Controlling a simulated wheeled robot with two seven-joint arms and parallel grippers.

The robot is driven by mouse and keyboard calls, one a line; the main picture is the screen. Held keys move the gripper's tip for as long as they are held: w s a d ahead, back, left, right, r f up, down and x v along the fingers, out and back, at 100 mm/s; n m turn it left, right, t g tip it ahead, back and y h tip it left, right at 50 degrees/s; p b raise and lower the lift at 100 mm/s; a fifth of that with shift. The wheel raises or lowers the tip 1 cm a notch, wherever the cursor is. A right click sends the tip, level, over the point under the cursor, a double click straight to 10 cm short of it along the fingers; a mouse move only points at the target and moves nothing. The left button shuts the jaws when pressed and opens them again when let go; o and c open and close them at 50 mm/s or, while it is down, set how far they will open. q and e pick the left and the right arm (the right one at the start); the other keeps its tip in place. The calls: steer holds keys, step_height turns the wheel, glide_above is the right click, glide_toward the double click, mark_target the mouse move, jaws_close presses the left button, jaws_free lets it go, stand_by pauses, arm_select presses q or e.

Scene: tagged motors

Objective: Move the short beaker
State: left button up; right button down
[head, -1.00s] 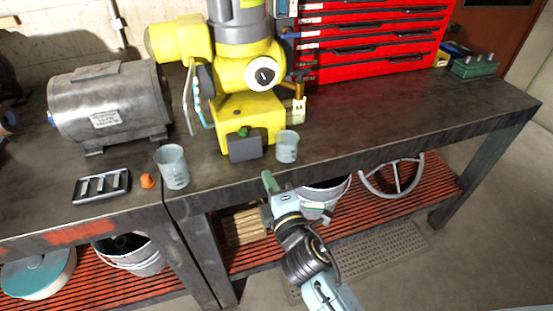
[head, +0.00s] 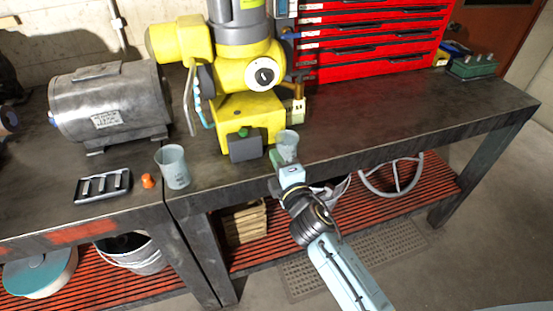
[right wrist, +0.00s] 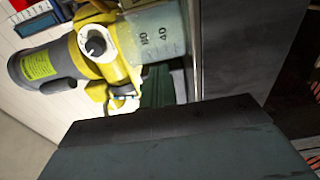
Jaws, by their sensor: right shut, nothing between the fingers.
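The short beaker (head: 288,142) is a small clear grey-blue cup. It stands upright on the bench near its front edge, just right of the yellow machine's base. In the right wrist view the beaker (right wrist: 158,36) shows sideways near the top, with printed marks including 40. My right gripper (head: 277,159) is shut and empty. In the head view its green tip is at the beaker's lower left; I cannot tell whether they touch. My left gripper is not in view.
A larger beaker (head: 173,168) stands left on the bench, beside an orange piece (head: 148,181) and a black tray (head: 103,186). The yellow machine (head: 240,115) rises behind the short beaker. The bench top (head: 400,105) is clear to the right, before the red drawers (head: 370,42).

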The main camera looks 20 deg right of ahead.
mark_target(288, 154)
steer(key=d, duration=0.2)
steer(key=w+d+p, duration=0.1)
steer(key=d, duration=0.1)
steer(key=w+d, duration=0.1)
steer(key=d, duration=0.2)
steer(key=shift+w, duration=0.15)
steer(key=shift+a, duration=0.3)
steer(key=s+a, duration=0.2)
steer(key=a, duration=0.1)
steer(key=shift+s, duration=0.25)
steer(key=s, duration=0.8)
steer(key=shift+s+d, duration=0.3)
steer(key=shift+s, duration=0.05)
